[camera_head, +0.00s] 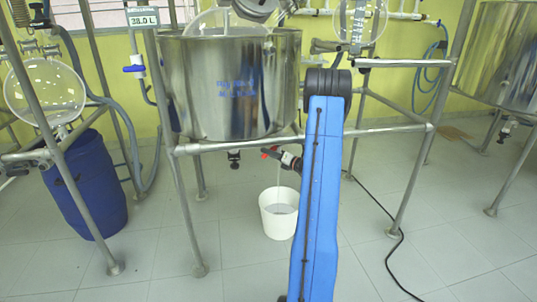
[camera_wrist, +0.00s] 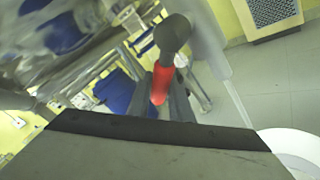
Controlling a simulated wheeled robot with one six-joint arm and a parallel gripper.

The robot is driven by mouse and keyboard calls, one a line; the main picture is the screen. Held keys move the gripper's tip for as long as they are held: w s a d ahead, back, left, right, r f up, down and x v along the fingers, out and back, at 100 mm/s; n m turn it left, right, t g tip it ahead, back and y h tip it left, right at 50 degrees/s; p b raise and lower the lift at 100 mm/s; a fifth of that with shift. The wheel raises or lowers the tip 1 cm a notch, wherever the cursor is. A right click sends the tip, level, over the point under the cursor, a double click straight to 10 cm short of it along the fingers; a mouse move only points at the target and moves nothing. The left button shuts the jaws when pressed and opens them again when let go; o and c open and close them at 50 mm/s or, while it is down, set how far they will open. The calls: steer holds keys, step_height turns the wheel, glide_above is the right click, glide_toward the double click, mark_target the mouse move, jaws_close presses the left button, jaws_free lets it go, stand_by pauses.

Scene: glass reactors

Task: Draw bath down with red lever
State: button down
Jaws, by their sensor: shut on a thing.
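The bath (camera_head: 235,85) is a steel vessel with blue lettering, held in a pipe frame. The red lever (camera_head: 268,153) shows just below it, left of my gripper (camera_head: 287,160). In the wrist view the red lever (camera_wrist: 162,82) lies between the dark fingers of my gripper (camera_wrist: 164,98), which is shut on it. A white bucket (camera_head: 278,222) stands on the floor below the valve. A thin pale stream seems to run down into the bucket. The wrist view shows a pale streak above the bucket's rim (camera_wrist: 292,140). The display (camera_head: 143,18) reads 38.0 L.
A blue drum (camera_head: 86,190) stands at the left behind frame legs. A second steel vessel (camera_head: 495,55) is at the right. A black cable (camera_head: 385,212) runs over the tiled floor. A frame rail (camera_head: 385,131) crosses behind my arm. The front floor is mostly free.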

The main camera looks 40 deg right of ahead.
steer(key=shift+r, duration=0.1)
steer(key=shift+w+a+r+m+t, duration=0.2)
steer(key=shift+a+r+m+t, duration=0.15)
steer(key=shift+r+m+t, duration=0.35)
steer(key=shift+w+a+r+m+t, duration=0.2)
steer(key=shift+r+m+t, duration=0.4)
steer(key=shift+m, duration=0.5)
steer(key=shift+a+r+m+t+h, duration=0.1)
steer(key=shift+r+m+t+h, duration=0.45)
steer(key=shift+m, duration=0.4)
steer(key=shift+r+m+t+h, duration=0.35)
steer(key=shift+r+m+t, duration=0.25)
steer(key=shift+m, duration=0.35)
steer(key=c, duration=1.6)
jaws_free()
steer(key=shift+s, duration=0.1)
steer(key=v, duration=1.7)
steer(key=shift+s, duration=0.1)
